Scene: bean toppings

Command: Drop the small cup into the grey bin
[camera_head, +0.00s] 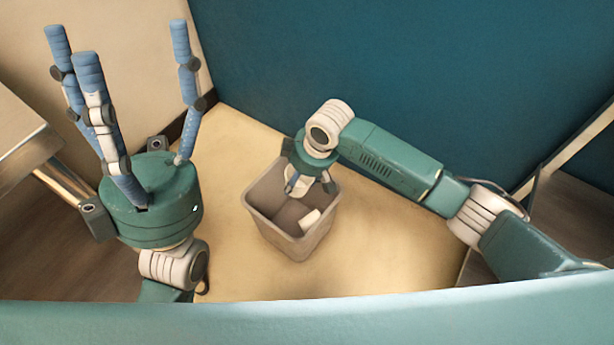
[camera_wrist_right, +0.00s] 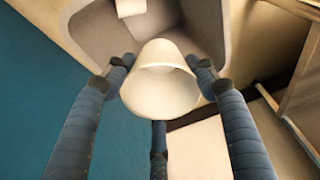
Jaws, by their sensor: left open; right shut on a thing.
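The small cup (camera_wrist_right: 160,92) is white and sits between the blue fingers of my right gripper (camera_wrist_right: 160,85), which is shut on it. Its wide mouth faces the wrist camera. In the head view my right gripper (camera_head: 308,182) hangs over the back part of the grey bin (camera_head: 296,243), and only a bit of the cup shows there. The bin is also behind the cup in the right wrist view (camera_wrist_right: 205,22). My left gripper (camera_head: 117,45) is open and empty, fingers pointing up, left of the bin.
A small white object (camera_head: 310,219) lies inside the bin; it also shows in the wrist view (camera_wrist_right: 130,8). The bin stands on a pale floor area (camera_head: 380,260) by a teal wall (camera_head: 400,70). A table-like edge (camera_head: 25,150) is at the far left.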

